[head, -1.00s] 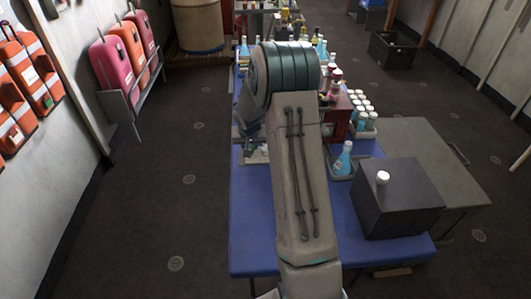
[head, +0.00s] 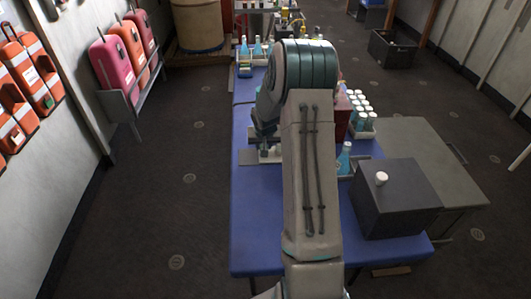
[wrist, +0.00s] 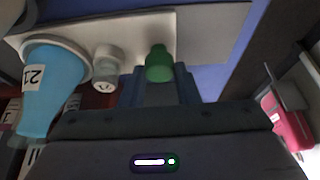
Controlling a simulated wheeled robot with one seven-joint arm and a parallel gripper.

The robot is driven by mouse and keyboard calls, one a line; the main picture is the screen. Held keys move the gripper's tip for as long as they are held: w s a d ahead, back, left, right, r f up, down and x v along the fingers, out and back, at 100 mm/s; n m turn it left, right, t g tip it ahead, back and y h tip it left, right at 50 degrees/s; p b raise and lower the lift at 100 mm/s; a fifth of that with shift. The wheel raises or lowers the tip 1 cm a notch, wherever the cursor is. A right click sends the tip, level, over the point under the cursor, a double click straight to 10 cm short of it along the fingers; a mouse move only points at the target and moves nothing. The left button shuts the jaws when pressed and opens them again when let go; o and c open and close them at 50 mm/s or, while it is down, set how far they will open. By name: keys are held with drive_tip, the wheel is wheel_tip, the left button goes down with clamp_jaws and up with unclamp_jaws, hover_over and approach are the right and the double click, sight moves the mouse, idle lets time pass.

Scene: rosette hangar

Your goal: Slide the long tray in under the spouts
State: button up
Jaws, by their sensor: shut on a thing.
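The long tray (wrist: 125,22) is pale and shows in the wrist view beyond my fingers. The spouts cannot be made out; my arm covers that area.
The blue table (head: 258,225) is clear at its near left. A grey plate (head: 249,157) lies left of the tray. To the right stand a red unit (head: 342,118), a rack of white-capped bottles (head: 362,127), a blue bottle (head: 344,160) and a dark box (head: 396,199).

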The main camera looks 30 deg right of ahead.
drive_tip(key=shift+s+d+p, duration=0.3)
drive_tip(key=shift+s+d, duration=0.15)
drive_tip(key=shift+d, duration=0.6)
drive_tip(key=shift+s+d+p, duration=0.35)
drive_tip(key=shift+s+d, duration=0.05)
drive_tip(key=shift+d, duration=0.65)
drive_tip(key=shift+s+d+p, duration=0.3)
drive_tip(key=shift+s+d, duration=0.15)
drive_tip(key=shift+d, duration=0.6)
drive_tip(key=o, duration=0.7)
drive_tip(key=shift+o, duration=0.2)
drive_tip(key=shift+r, duration=0.15)
drive_tip(key=shift+r+p, duration=2.1)
drive_tip(key=shift+r, duration=1.25)
